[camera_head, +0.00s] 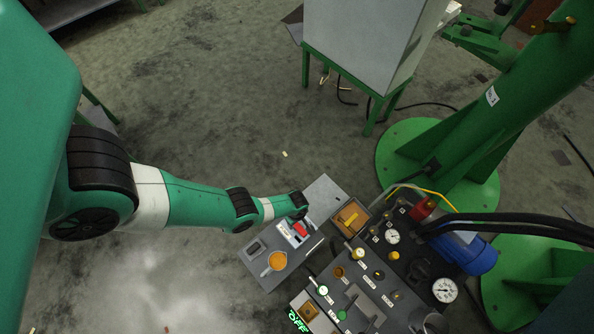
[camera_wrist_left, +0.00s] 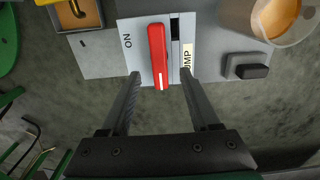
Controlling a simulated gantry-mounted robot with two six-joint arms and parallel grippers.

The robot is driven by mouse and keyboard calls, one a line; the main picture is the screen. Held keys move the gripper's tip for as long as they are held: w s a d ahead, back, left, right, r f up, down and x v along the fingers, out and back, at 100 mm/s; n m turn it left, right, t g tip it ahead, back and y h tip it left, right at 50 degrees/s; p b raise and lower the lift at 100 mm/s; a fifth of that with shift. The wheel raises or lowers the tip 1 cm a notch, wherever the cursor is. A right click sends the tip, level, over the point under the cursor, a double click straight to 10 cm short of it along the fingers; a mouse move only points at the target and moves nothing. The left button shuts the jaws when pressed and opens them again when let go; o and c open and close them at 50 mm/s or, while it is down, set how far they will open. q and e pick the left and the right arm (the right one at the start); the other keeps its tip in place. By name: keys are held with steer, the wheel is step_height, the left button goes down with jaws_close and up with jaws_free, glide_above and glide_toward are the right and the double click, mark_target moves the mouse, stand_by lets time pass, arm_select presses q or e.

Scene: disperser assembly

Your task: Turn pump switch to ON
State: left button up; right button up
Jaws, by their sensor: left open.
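The pump switch is a red lever (camera_wrist_left: 158,50) on a light grey plate, with "ON" printed to its left and a partly hidden "PUMP" label (camera_wrist_left: 187,55) to its right in the left wrist view. In the head view the red lever (camera_head: 300,229) shows just below the end of my left arm. My left gripper (camera_wrist_left: 159,74) is open. Its two fingers lie on either side of the lever's near end, with a gap on both sides. In the head view its fingertips are hard to make out. My right gripper is not in view.
A cup with orange contents (camera_head: 275,262) and a small dark block (camera_wrist_left: 250,67) are beside the switch. An open box (camera_head: 351,217) is on the other side. The panel with gauges (camera_head: 444,290), knobs and black hoses fills the lower right. Open floor lies at left.

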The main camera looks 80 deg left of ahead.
mark_target(297, 225)
arm_select(q)
step_height(297, 225, down, 6)
steer(key=b, duration=0.4)
steer(key=shift+w, duration=0.1)
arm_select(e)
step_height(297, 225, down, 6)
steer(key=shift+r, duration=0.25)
arm_select(q)
steer(key=shift+r, duration=0.1)
jaws_close()
